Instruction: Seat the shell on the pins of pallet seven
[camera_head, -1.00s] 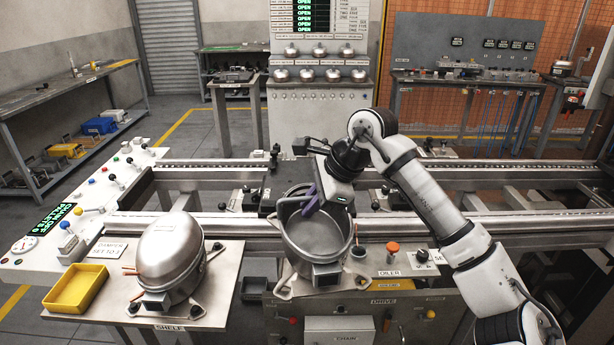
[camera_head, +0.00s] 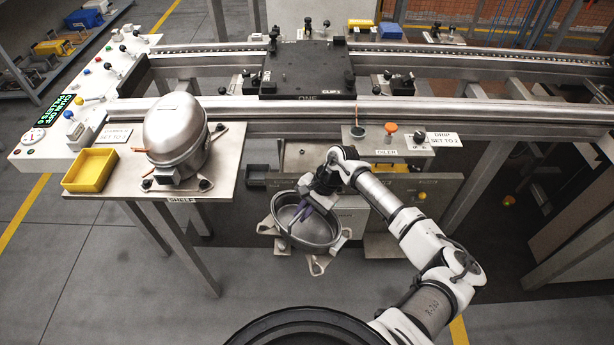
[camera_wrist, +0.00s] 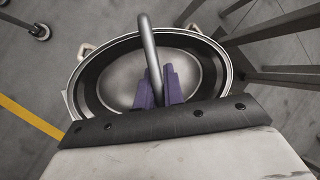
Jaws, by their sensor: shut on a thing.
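The shell (camera_head: 320,230) is an open grey metal bowl with feet spread around its base. It hangs in front of the bench, clear of it and above the floor. My gripper (camera_head: 300,212) is shut on it, with purple fingers inside the bowl's outline. In the wrist view the fingers (camera_wrist: 158,92) close around a bent grey bar that rises over the shell (camera_wrist: 117,80). A black pallet (camera_head: 308,72) lies on the conveyor rails at the back, marked ONE. I see no pallet marked seven, and single pins cannot be made out.
A closed domed compressor (camera_head: 177,135) stands on the shelf (camera_head: 222,160) at left, beside a yellow tray (camera_head: 90,171). The oiler panel (camera_head: 362,142) with an orange knob (camera_head: 391,128) is on the bench behind my arm. Open floor (camera_head: 110,270) lies front left.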

